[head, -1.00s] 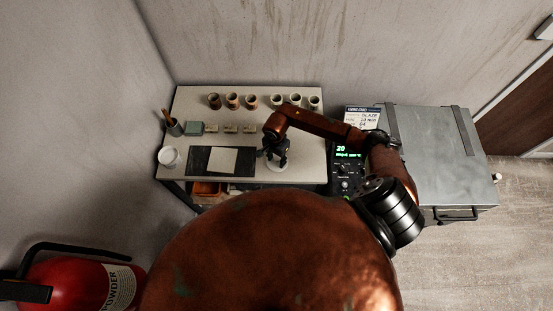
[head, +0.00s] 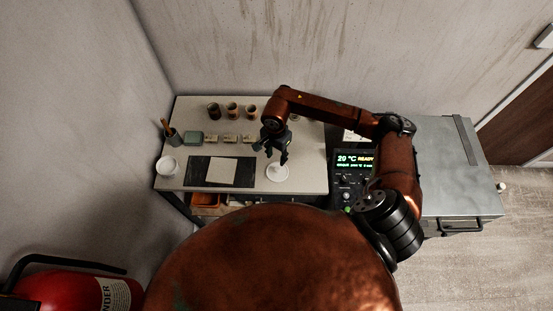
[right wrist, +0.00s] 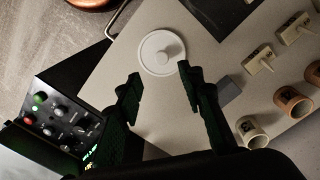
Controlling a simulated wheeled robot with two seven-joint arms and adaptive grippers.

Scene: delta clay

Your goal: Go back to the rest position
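My right gripper (head: 274,154) hangs over the right part of the worktable (head: 312,178), above and just behind a round white disc (head: 278,173) with a raised middle. In the right wrist view its two fingers (right wrist: 160,95) are spread apart with nothing between them. The white disc (right wrist: 162,52) lies beyond the fingertips in that view. My right arm bends over the table from the right. My left gripper does not show in either view.
Several cups (head: 232,110) line the back of the table. A control box (head: 352,172) and metal chest (head: 458,190) stand right. A fire extinguisher (head: 70,293) is at lower left.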

